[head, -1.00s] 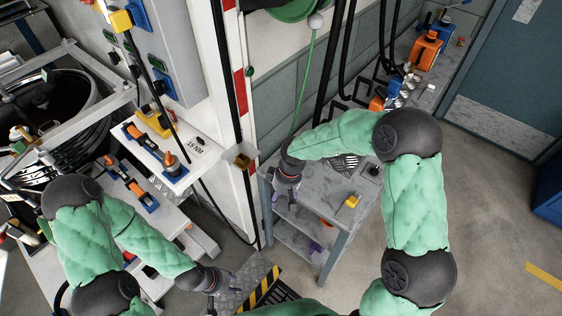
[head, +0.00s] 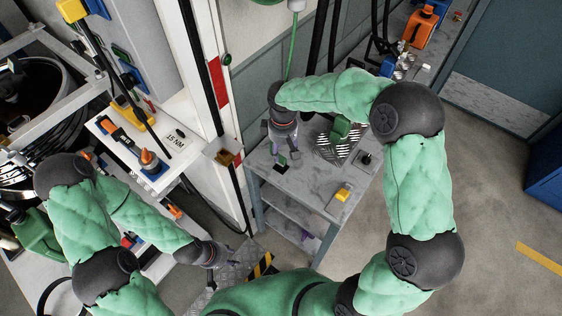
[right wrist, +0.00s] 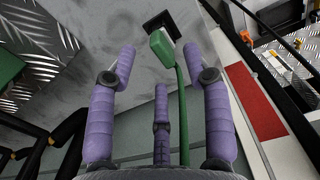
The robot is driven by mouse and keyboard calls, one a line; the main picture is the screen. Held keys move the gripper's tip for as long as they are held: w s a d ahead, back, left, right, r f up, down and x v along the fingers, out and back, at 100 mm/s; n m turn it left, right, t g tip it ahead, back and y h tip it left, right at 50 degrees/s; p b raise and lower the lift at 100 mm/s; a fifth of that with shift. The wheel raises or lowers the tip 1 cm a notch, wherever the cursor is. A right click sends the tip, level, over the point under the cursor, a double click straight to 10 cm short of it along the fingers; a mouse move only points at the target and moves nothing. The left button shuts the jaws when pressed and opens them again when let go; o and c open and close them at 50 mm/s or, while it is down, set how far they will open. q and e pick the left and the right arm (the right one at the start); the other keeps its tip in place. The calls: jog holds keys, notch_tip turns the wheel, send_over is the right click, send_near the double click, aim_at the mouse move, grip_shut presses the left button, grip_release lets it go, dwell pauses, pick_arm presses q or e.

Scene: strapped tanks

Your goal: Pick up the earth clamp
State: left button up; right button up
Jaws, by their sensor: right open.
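The earth clamp (right wrist: 162,44), a small green piece on a black pad with a green cable, is on the grey table in the right wrist view. In the head view the clamp (head: 282,160) shows small, just below my right gripper (head: 283,152). The right gripper's purple fingers (right wrist: 159,60) are spread open and empty, with the clamp ahead between the two outer fingertips. The green cable runs back between the fingers. My left gripper (head: 224,255) is low at the lower left, away from the table; its fingers are too small to read.
The grey table (head: 308,188) holds a yellow block (head: 342,195), a small black part (head: 364,158) and a green object (head: 341,127) on tread plate. A white column (head: 205,60) rises left of the table.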

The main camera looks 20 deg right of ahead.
aim_at(282, 156)
jog(key=f, duration=0.1)
jog(key=f+b, duration=0.1)
jog(key=f, duration=0.1)
jog(key=f+b, duration=0.1)
jog(key=f, duration=0.1)
jog(key=shift+w, duration=0.35)
jog(key=shift+r, duration=0.1)
grip_shut()
